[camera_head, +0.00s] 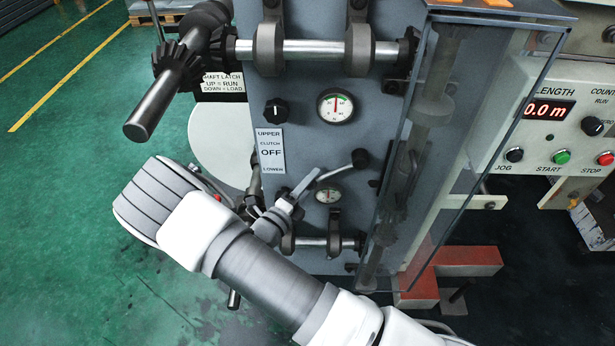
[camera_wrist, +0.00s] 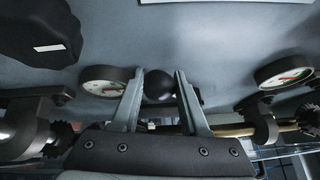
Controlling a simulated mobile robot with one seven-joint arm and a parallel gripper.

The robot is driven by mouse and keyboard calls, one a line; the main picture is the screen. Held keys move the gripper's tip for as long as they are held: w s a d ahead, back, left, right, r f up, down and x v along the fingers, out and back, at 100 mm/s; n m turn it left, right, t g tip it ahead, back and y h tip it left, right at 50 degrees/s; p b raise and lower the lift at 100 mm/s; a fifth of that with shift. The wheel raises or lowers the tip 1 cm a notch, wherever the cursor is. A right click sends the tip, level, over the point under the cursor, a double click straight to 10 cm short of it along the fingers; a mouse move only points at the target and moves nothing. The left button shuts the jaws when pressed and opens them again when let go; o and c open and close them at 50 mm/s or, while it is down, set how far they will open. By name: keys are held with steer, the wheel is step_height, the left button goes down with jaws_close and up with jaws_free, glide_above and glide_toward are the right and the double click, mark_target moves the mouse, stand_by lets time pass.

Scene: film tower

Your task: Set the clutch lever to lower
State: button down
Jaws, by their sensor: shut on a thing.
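The clutch lever (camera_head: 338,169) is a thin metal rod on the grey panel, with a black round part at its right end. It slants down to the left, into my gripper (camera_head: 307,182). A black ball (camera_wrist: 158,86) of the lever shows between the fingers in the wrist view. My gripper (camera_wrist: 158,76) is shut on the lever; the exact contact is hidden. The clutch label (camera_head: 271,151) reads UPPER, OFF, LOWER from top to bottom and is left of the lever.
An upper gauge (camera_head: 336,105) and a lower gauge (camera_head: 328,194) flank the lever. A black rotary knob (camera_head: 276,112) is above the label. A clear guard (camera_head: 455,130) stands to the right. A large shaft handle (camera_head: 155,102) juts out at upper left.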

steer(key=shift+d+f+n+t, duration=0.15)
steer(key=shift+f+n+t, duration=0.15)
steer(key=shift+s, duration=0.1)
steer(key=shift+c, duration=2.1)
jaws_free()
steer(key=p+v, duration=0.1)
steer(key=v, duration=1.6)
steer(key=shift+p, duration=0.35)
steer(key=shift+s+r, duration=0.1)
